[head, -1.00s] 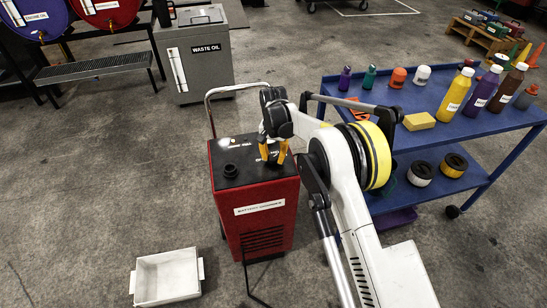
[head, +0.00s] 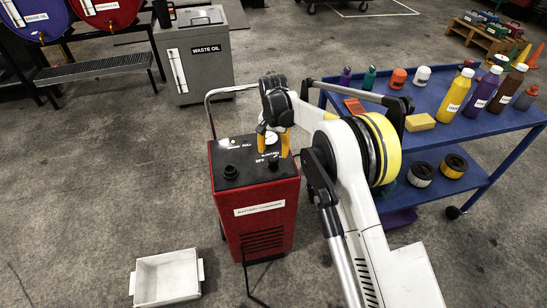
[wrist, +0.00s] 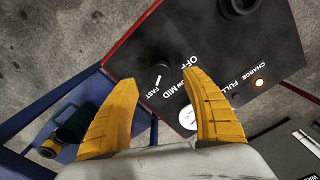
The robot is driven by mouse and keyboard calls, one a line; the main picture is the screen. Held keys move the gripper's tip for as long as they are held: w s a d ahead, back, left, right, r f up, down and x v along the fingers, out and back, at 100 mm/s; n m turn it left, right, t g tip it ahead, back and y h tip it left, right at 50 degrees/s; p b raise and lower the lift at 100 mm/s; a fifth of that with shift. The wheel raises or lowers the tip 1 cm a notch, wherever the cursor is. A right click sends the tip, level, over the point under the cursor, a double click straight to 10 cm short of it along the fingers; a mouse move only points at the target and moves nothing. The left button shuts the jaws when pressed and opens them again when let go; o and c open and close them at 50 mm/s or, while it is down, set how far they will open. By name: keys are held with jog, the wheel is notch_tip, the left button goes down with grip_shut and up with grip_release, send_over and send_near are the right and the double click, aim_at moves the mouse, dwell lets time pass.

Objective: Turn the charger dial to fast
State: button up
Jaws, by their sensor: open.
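The red battery charger (head: 265,211) stands on the floor in the head view, its black top panel facing up. In the wrist view, the black dial (wrist: 159,74) is hard to make out against the panel. Its white pointer mark points toward the FAST label (wrist: 153,89). OFF, SLOW and MID are printed around it. My gripper (head: 274,152) is over the panel. In the wrist view its yellow fingers (wrist: 160,77) are spread on either side of the dial with clear gaps, holding nothing. A white gauge (wrist: 188,117) is partly hidden by a finger.
A black round fitting (head: 231,171) stands on the panel. A blue cart (head: 443,130) with bottles is to the right. A white tray (head: 167,276) lies on the floor at front left.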

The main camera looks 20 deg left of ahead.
aim_at(275, 158)
notch_tip(275, 158, up, 8)
dwell(0.5)
jog(key=s+d+r+t+y, duration=0.1)
jog(key=s+d+r+t, duration=0.15)
jog(key=d+r, duration=0.8)
jog(key=s+d+r+t, duration=0.1)
jog(key=s+d+r, duration=0.3)
jog(key=d+r, duration=0.65)
jog(key=s+d+t, duration=0.2)
jog(key=s+d, duration=1)
jog(key=d, duration=0.1)
jog(key=s+d+f+t, duration=0.1)
jog(key=s+d+f, duration=0.1)
jog(key=s, duration=0.4)
jog(key=s+d+f+h, duration=0.1)
jog(key=s+d+f, duration=0.2)
jog(key=s, duration=0.3)
jog(key=shift+d+f+t, duration=0.3)
jog(key=shift+d+t, duration=0.05)
jog(key=shift+d, duration=0.55)
